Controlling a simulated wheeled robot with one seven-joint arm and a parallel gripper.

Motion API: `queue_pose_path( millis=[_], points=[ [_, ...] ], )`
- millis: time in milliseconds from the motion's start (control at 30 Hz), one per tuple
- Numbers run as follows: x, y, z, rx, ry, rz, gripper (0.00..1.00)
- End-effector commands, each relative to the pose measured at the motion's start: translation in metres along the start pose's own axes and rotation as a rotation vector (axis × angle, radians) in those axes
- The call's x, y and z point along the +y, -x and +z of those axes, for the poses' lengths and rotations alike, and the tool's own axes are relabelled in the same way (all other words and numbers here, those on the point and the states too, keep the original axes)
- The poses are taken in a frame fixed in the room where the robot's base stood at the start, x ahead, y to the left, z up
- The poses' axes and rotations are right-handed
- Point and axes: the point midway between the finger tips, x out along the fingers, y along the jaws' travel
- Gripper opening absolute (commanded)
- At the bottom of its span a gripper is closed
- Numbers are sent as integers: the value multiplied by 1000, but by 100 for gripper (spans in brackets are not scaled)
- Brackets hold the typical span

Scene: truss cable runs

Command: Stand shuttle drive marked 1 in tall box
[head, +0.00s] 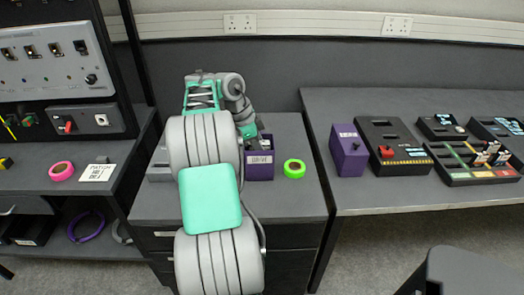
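My arm reaches over the middle table, and its green wrist end (247,130) is at the left rim of a purple box with a white label (262,170). The fingers of my gripper are too small and too hidden to tell open from shut. Dark and grey shapes show at that box's mouth; I cannot tell what they are. A second purple box with a small white label (350,160) stands on the right table. I cannot make out which box is the tall one. No shuttle drive marked 1 can be made out.
A green tape roll (294,168) lies right of the labelled box. A grey block (160,167) is partly behind my arm. Black cases (395,160) and a sectioned tray (470,180) fill the right table. A pink roll (61,171) lies on the left bench. A gap separates the tables.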

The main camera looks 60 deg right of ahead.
Motion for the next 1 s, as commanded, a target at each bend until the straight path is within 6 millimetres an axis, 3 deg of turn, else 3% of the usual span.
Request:
queue_pose_path(
  millis=[167,200,500,567,600,667,1000],
  points=[
    [0,1,0,0,-1,-2,0],
    [0,1,0,0,-1,-2,26],
    [0,1,0,0,0,-1,51],
    [0,0,0,0,0,-1,51],
    [0,0,0,0,1,1,42],
    [0,0,0,0,1,1,37],
    [0,0,0,0,0,0,36]
  ],
)
